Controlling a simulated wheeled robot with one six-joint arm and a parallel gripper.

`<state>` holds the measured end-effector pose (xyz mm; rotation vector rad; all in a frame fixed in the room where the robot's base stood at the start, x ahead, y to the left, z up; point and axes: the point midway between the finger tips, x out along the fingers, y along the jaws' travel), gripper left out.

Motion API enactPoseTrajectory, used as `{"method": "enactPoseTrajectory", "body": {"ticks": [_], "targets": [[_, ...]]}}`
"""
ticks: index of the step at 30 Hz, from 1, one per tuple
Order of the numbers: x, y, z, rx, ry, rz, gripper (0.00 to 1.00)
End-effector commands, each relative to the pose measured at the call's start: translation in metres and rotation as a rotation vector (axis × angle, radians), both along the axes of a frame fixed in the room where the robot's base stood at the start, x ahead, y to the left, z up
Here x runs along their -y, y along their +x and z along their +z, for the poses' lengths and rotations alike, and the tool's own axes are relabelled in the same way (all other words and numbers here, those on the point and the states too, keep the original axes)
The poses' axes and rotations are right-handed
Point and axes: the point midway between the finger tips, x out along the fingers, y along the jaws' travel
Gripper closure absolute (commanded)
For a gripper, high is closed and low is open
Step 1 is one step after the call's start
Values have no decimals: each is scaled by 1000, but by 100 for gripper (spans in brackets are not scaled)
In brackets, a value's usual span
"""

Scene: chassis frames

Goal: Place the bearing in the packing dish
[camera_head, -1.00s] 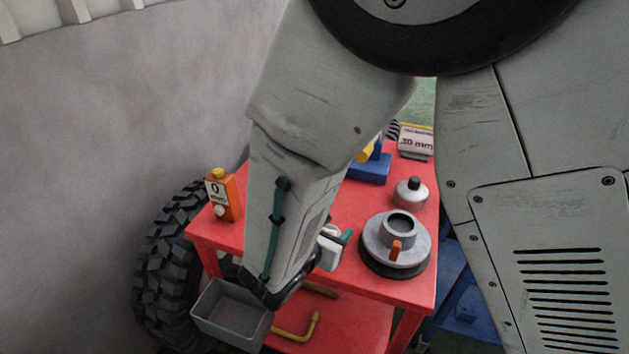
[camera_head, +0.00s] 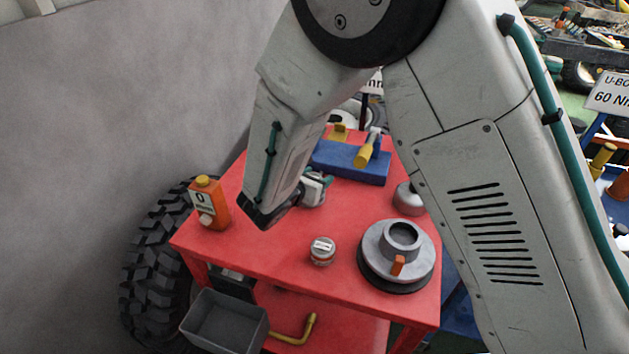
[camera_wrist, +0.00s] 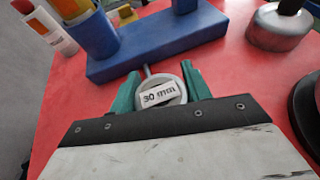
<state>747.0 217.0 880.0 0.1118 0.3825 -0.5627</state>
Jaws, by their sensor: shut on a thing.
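My gripper (camera_head: 318,184) is shut on a round grey piece marked "30 mm", which I take for the bearing (camera_wrist: 163,94). In the wrist view it sits between the green fingertips, its label facing the camera. In the head view the gripper is near the blue stand, and the arm hides part of it. I cannot tell whether the piece touches the table. The round grey metal dish (camera_head: 375,247), with a raised cup in its middle and an orange tab, stands on a black base at the table's right front. I take it for the packing dish.
A small labelled cylinder (camera_head: 322,252) stands left of the dish on the red table (camera_head: 270,256). The blue stand (camera_head: 350,168) is behind the gripper. An orange bottle (camera_head: 208,205) stands at left, a grey lidded pot (camera_head: 408,200) at right. A grey bin (camera_head: 225,322) is below the front edge.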

Motion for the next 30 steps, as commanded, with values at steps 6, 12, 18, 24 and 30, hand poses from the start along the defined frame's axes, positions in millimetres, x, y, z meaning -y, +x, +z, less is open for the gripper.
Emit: {"method": "enactPoseTrajectory", "body": {"ticks": [6,12,18,24,30], "targets": [[-2,27,-2,2,0,-3,89],[-1,28,-19,-1,-4,-3,89],[-2,28,-38,1,-1,-3,89],[-2,28,-37,1,0,-3,89],[-2,27,-40,0,0,-3,31]]}}
